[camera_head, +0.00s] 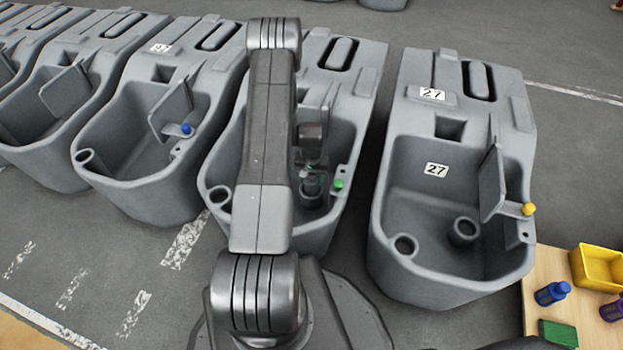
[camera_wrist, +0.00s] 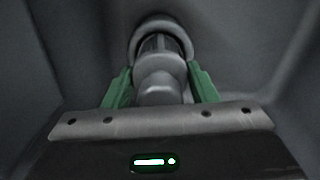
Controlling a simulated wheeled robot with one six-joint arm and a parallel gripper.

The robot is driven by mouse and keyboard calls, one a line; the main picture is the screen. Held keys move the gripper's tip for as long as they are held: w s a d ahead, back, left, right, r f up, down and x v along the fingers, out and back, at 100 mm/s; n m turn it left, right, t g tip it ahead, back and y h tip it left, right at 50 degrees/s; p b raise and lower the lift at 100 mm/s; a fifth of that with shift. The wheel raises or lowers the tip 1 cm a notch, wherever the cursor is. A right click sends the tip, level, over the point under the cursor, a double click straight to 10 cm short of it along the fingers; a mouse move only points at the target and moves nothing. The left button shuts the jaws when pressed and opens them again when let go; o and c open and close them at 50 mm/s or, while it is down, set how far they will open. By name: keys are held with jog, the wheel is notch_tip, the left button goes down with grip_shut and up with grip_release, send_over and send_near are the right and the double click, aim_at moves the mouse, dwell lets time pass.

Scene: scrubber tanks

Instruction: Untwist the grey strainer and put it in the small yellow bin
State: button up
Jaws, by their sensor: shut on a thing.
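The grey strainer (camera_wrist: 160,75) sits in a round grey collar on the tank wall or floor in the wrist view. My gripper (camera_wrist: 160,88) has its two green fingers on either side of the strainer and is shut on it. In the head view my gripper (camera_head: 312,178) reaches down inside the middle tank (camera_head: 222,165), beside a green knob (camera_head: 338,184); my arm hides much of that tank, and the strainer is hard to make out there. The small yellow bin (camera_head: 598,266) stands on a wooden surface at the right edge.
A tank marked 27 (camera_head: 395,210) with a yellow knob (camera_head: 528,209) stands to the right. More grey tanks stand in a row to the left. Blue and purple bottles and a green block (camera_head: 558,333) are near the bin. Tank walls surround my gripper closely.

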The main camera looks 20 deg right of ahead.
jog(key=shift+n, duration=0.8)
jog(key=shift+c, duration=0.3)
jog(key=shift+f+b, duration=0.1)
jog(key=shift+b, duration=0.2)
jog(key=shift+o, duration=0.3)
jog(key=shift+n+b, duration=0.5)
jog(key=shift+n, duration=1)
jog(key=shift+n+b, duration=0.3)
jog(key=shift+n, duration=1.2)
jog(key=shift+b, duration=0.3)
jog(key=shift+n, duration=0.5)
jog(key=o, duration=1.6)
